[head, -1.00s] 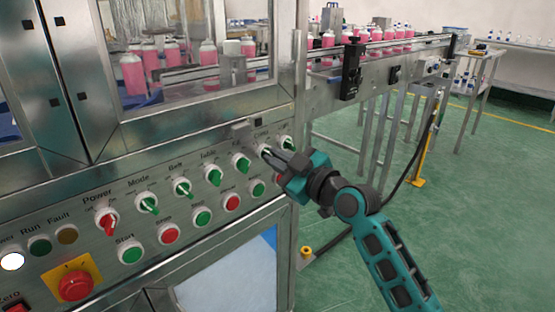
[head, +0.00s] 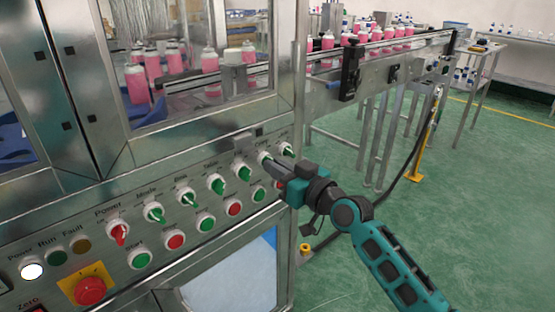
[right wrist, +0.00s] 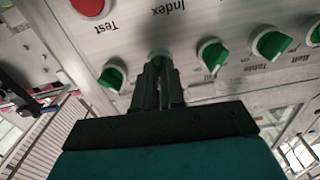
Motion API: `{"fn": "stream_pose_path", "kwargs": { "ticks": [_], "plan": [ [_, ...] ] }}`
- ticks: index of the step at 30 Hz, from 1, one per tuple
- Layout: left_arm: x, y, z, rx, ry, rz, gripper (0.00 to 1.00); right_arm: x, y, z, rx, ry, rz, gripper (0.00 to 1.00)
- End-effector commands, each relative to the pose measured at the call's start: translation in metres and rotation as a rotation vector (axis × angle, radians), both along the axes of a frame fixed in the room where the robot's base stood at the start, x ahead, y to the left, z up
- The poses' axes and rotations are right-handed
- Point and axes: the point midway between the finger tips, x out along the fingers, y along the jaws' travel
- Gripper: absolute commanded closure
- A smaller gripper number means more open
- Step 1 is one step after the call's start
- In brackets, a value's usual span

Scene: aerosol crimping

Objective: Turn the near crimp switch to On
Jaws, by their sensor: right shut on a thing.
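The crimp switch (head: 263,157) is a knob in a white ring near the right end of the upper switch row. My right gripper (head: 267,161) reaches it from the right, with its fingers closed on the knob. In the right wrist view the green knob (right wrist: 159,58) shows between the fingertips (right wrist: 158,70), partly hidden by them. Its exact setting cannot be read. My left gripper is not in view.
A green switch (head: 288,150) sits just right of the held one and another green switch (head: 243,171) just left. Push buttons line the row below. A yellow-backed red emergency stop (head: 90,290) is at lower left. Green floor (head: 470,200) is open at right.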

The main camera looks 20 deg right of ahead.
Motion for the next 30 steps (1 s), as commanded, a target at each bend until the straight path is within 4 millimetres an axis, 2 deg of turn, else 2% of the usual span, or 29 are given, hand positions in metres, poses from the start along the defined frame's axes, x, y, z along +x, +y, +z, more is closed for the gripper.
{"fn": "stream_pose_path", "kwargs": {
  "ticks": [3,15,30],
  "plan": [
    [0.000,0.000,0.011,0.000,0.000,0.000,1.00,0.000,0.000,0.003,0.097,0.037,-0.001,1.00],
    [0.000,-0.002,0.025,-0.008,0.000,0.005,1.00,0.000,0.000,0.002,0.357,0.129,-0.001,1.00],
    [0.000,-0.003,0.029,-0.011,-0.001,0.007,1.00,0.000,0.000,0.001,0.449,0.161,0.000,1.00]
  ]
}}
